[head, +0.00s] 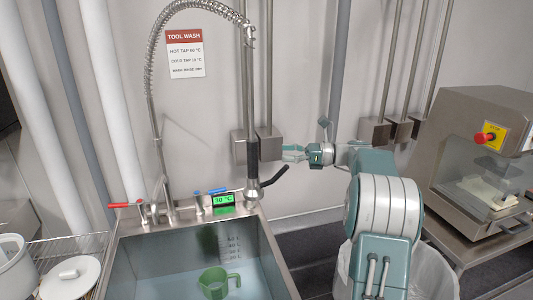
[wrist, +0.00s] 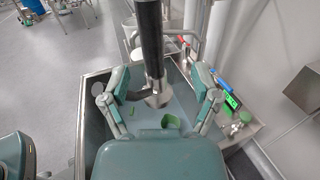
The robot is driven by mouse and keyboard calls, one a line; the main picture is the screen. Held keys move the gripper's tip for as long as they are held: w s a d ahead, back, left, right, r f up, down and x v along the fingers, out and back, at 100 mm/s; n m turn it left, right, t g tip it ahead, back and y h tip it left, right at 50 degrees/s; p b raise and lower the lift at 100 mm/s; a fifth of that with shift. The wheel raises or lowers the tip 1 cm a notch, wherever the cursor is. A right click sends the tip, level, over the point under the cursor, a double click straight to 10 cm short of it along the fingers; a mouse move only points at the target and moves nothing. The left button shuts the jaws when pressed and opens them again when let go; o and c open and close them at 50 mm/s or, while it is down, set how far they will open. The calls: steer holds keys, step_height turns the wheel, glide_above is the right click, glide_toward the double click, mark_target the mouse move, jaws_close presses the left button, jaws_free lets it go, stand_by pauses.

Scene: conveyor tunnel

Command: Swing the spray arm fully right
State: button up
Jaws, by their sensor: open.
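The spray arm has a coiled metal hose (head: 150,75) that arches up from the tap and over to the right. Its spray head hangs upright with a black grip (head: 252,160), a metal nozzle (head: 252,190) and a black lever (head: 274,178) pointing right, near the sink's back right corner. My gripper (head: 284,153) is open, at about grip height, to the right of the grip and apart from it. In the wrist view the black grip (wrist: 151,40) and nozzle (wrist: 158,95) appear between my spread fingers (wrist: 161,78); no contact shows.
The sink (head: 125,260) holds water and a green jug (head: 214,281). A red tap lever (head: 119,205), blue lever (head: 217,191) and green 30 °C display (head: 223,200) line its back edge. Wall boxes (head: 372,134) and a steel machine (head: 480,140) stand right.

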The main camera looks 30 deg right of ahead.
steer(key=shift+v, duration=1.65)
